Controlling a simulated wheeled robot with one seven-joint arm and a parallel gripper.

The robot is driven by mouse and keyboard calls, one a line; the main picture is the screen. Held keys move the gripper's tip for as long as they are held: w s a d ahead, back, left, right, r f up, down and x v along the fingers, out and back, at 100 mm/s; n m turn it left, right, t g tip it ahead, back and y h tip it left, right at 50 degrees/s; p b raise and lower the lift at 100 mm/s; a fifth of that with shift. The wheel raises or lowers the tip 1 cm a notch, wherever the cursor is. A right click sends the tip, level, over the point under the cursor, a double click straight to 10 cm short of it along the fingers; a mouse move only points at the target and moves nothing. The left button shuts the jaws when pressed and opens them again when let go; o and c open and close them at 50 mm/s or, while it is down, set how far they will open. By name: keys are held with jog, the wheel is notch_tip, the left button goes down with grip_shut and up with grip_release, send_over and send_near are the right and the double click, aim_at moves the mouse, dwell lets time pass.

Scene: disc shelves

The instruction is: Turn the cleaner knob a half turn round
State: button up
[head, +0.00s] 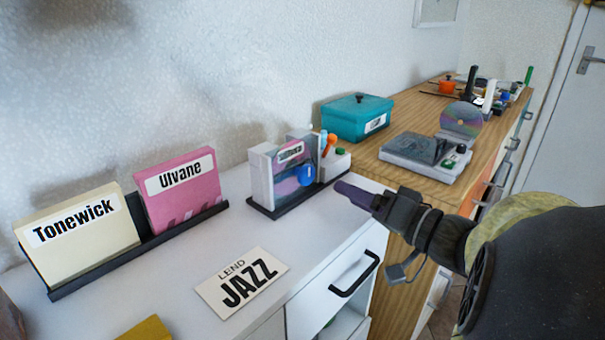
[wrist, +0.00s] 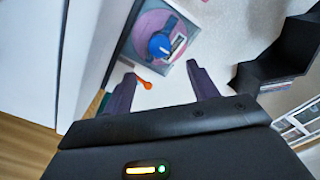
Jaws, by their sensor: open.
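The blue cleaner knob (head: 306,174) sits on the front of a small upright unit with a pink-purple disc and a label, in a dark rack (head: 300,204) on the white counter. In the wrist view the knob (wrist: 160,45) lies ahead of the fingers, over the pink disc (wrist: 150,28), with a pale bar beside it. My gripper (head: 350,192) is to the right of the knob and apart from it in the head view. In the wrist view my gripper (wrist: 161,78) is open, with nothing between its fingers.
A white box (head: 340,165) with orange and blue tools stands right beside the unit. Left are cases marked Tonewick (head: 80,222) and Ulvane (head: 180,190). A JAZZ card (head: 242,282) lies in front. A teal box (head: 357,117) and disc player (head: 425,155) stand on the wooden top.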

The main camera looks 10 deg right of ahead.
aim_at(310, 176)
jog(key=b+x, duration=0.1)
jog(key=x, duration=0.8)
jog(key=shift+w+a, duration=0.2)
jog(key=shift+w, duration=0.1)
jog(key=c, duration=1)
